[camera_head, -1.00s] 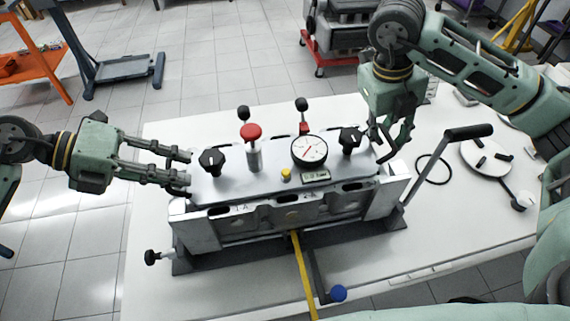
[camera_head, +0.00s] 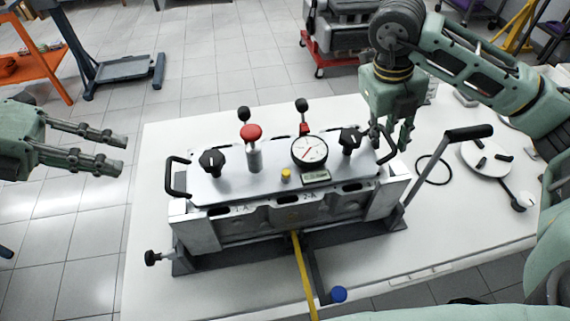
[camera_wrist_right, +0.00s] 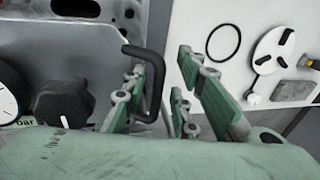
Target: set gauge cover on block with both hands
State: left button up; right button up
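The gauge cover (camera_head: 230,190) is a grey plate with a dial gauge (camera_head: 309,150), black knobs, red-topped post and two black side handles. It lies along the top of the engine block (camera_head: 290,219). Its left handle (camera_head: 177,177) is free. My left gripper (camera_head: 122,155) is open and empty, left of the cover and clear of it. My right gripper (camera_head: 391,138) is at the cover's right end. In the right wrist view, the black right handle (camera_wrist_right: 155,82) stands between its spread fingers (camera_wrist_right: 160,92); the fingers look apart from it.
The block is on a stand on a white table (camera_head: 150,285). A yellow strap (camera_head: 302,270) hangs in front. Right of the block are a lever with a black grip (camera_head: 468,133), a black ring (camera_head: 433,169) and a white round plate (camera_head: 487,158). The table's left side is clear.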

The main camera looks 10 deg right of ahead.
jog(key=shift+r, duration=0.2)
pick_arm(q)
jog(key=shift+a+r, duration=0.25)
jog(key=shift+a, duration=0.05)
pick_arm(e)
jog(key=v, duration=1.1)
jog(key=shift+a+r, duration=0.15)
jog(key=shift+r, duration=0.1)
pick_arm(q)
jog(key=shift+r, duration=0.1)
pick_arm(e)
jog(key=shift+r, duration=0.1)
